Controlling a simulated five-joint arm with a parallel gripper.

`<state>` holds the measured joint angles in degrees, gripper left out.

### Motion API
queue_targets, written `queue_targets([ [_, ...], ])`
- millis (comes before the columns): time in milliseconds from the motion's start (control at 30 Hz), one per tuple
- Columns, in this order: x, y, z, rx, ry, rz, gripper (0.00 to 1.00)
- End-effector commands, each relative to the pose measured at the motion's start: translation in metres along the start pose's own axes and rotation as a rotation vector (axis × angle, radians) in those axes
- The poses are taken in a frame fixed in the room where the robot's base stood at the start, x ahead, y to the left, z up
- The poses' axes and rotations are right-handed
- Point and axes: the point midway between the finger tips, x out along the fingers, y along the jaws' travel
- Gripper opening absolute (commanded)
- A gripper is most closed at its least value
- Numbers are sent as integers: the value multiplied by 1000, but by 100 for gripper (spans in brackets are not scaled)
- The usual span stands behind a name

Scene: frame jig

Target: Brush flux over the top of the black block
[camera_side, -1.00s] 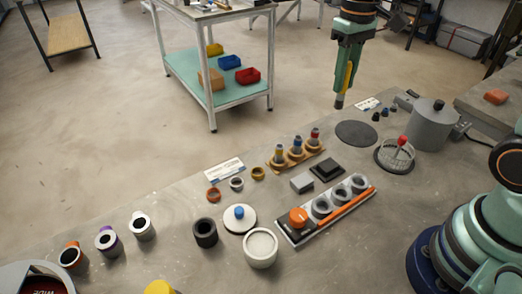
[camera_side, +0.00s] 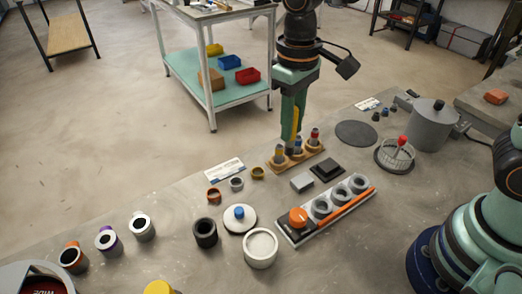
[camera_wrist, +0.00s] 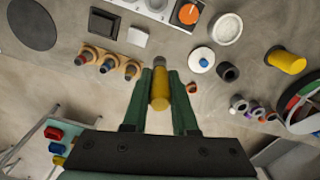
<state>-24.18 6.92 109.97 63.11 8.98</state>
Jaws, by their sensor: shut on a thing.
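My gripper (camera_side: 292,134) is shut on a yellow-handled brush (camera_wrist: 160,92), held with its tip pointing down. The black block (camera_side: 327,169) lies on the table in front of the rack, clear of the brush. It also shows at the top of the wrist view (camera_wrist: 104,22).
A light grey block (camera_side: 302,182) sits beside the black block. A tray with an orange knob (camera_side: 298,217) and several grey rings lies in front. Cups and rings stand left.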

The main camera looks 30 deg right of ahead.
Motion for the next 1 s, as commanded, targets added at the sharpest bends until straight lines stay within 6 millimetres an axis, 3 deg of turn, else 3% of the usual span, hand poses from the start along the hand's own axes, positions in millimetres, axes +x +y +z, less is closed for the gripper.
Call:
queue_targets([
  [33,6,-24,4,-45,-3,1,0],
  [200,22,-87,23,-153,-3,1,0],
  [400,34,-131,44,-232,-1,0,0],
  [600,41,-145,52,-257,0,0,0],
  [1000,73,-144,52,-256,-2,1,0],
])
